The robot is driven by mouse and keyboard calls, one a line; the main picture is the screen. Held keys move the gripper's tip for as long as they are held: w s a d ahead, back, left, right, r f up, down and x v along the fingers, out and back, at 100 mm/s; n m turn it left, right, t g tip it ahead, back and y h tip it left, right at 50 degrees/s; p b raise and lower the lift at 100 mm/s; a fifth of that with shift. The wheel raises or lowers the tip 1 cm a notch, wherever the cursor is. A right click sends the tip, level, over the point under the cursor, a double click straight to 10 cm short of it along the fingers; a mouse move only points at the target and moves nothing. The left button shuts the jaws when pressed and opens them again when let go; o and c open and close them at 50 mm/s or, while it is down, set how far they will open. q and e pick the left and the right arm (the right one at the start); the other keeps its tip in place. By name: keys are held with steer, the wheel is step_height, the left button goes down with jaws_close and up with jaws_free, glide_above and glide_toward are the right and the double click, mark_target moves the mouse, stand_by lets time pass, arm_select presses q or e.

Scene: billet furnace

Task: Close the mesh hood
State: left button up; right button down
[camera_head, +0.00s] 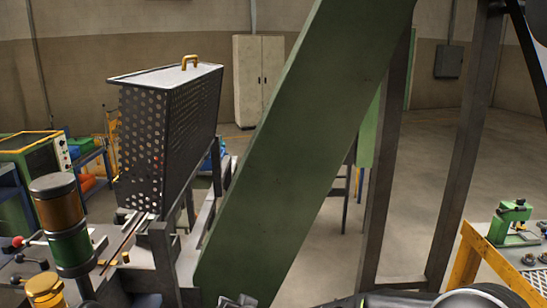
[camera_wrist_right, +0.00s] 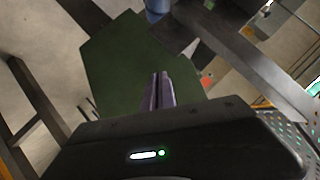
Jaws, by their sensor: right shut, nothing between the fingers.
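The mesh hood (camera_head: 190,115) is a dark perforated box with a pale flat top and a brass handle (camera_head: 190,61). It stands raised at the left in the head view, over a metal frame with two thin rails below it. In the right wrist view my right gripper (camera_wrist_right: 157,78) has its fingers together and empty, in front of a dark green surface. The gripper is apart from the hood's handle. A perforated surface (camera_wrist_right: 290,142) shows at the right edge there; I cannot tell whether it is the hood. My left gripper is not in view.
A wide green slanted beam (camera_head: 300,150) crosses the middle of the head view, to the right of the hood. Dark metal posts (camera_head: 465,150) stand farther right. A brown and green cylinder stack (camera_head: 60,222) is at lower left. A bench with a green press (camera_head: 510,220) is at right.

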steer(key=s+d+f+g, duration=0.2)
steer(key=s+d+f, duration=0.15)
steer(key=f, duration=0.35)
steer(key=s+d+f+n+g+h, duration=0.1)
steer(key=s+d+f, duration=0.1)
steer(key=s+f, duration=0.4)
steer(key=s+d+f+g, duration=0.2)
steer(key=s+d+f, duration=0.1)
steer(key=f, duration=0.5)
steer(key=s+d+f+g, duration=0.1)
steer(key=s+d+f, duration=0.2)
steer(key=s, duration=0.3)
steer(key=s+d+f+g, duration=0.2)
steer(key=s+d+f, duration=0.2)
steer(key=s, duration=0.3)
steer(key=s+d+f+m+g+h, duration=0.1)
steer(key=s+d+f+g, duration=0.1)
steer(key=s+f, duration=0.4)
steer(key=shift+s+d+b, duration=0.4)
steer(key=shift+s+d, duration=0.15)
steer(key=shift+d, duration=0.15)
steer(key=c, duration=2.2)
jaws_free()
steer(key=shift+f, duration=0.1)
